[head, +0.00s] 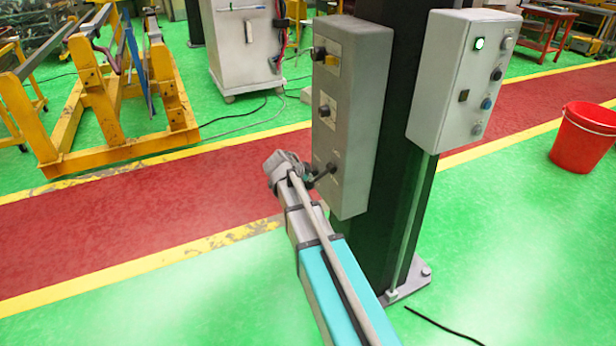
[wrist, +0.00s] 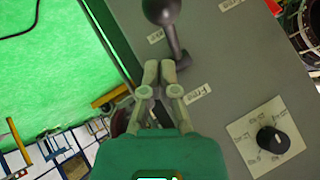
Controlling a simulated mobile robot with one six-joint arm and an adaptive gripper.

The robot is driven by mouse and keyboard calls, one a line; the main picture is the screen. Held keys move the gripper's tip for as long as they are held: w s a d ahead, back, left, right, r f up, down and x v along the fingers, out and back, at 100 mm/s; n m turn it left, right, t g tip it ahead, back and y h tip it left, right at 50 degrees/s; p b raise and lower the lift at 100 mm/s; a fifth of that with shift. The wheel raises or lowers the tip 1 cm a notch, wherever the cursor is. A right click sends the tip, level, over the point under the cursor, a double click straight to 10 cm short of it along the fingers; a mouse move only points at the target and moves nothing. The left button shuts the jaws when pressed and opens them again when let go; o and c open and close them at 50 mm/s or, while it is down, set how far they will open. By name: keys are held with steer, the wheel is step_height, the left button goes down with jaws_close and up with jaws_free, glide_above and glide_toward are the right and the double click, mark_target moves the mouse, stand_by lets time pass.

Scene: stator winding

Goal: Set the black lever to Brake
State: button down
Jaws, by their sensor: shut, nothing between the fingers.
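The black lever (wrist: 172,38) has a ball knob at the top of the wrist view, and its shaft runs down to a pivot on the grey box face (wrist: 225,60). My gripper (wrist: 158,68) is shut and empty, its fingertips just left of the lever's lower shaft; I cannot tell whether they touch it. Small paper labels surround the lever; the one below right (wrist: 196,93) seems to read Free, and the others are hard to read. In the head view the lever (head: 331,168) sits low on the grey control box (head: 355,190), with my gripper (head: 309,178) at its left.
A black rotary knob (wrist: 272,140) is on the same box in the wrist view. A second box (head: 450,75) with a lit green button is right of the dark column (head: 400,150). A red bucket (head: 585,140) stands far right.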

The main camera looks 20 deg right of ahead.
steer(key=a+f+p+v, duration=0.1)
steer(key=p+v, duration=0.3)
steer(key=v, duration=0.5)
steer(key=shift+s+a+p, duration=0.25)
steer(key=shift+a+p, duration=0.05)
steer(key=shift+a, duration=0.1)
steer(key=s+a+n+g+y+p, duration=0.2)
steer(key=s+n+y+p, duration=0.1)
steer(key=s+n, duration=0.6)
steer(key=s+a+n+g+y+p, duration=0.2)
steer(key=s+n+g+y+p, duration=0.1)
steer(key=s+n, duration=0.7)
steer(key=shift+s+a+r+y, duration=0.15)
steer(key=shift+s+r+y, duration=0.2)
steer(key=shift+s+y, duration=0.4)
steer(key=shift+w, duration=0.15)
stand_by(0.3)
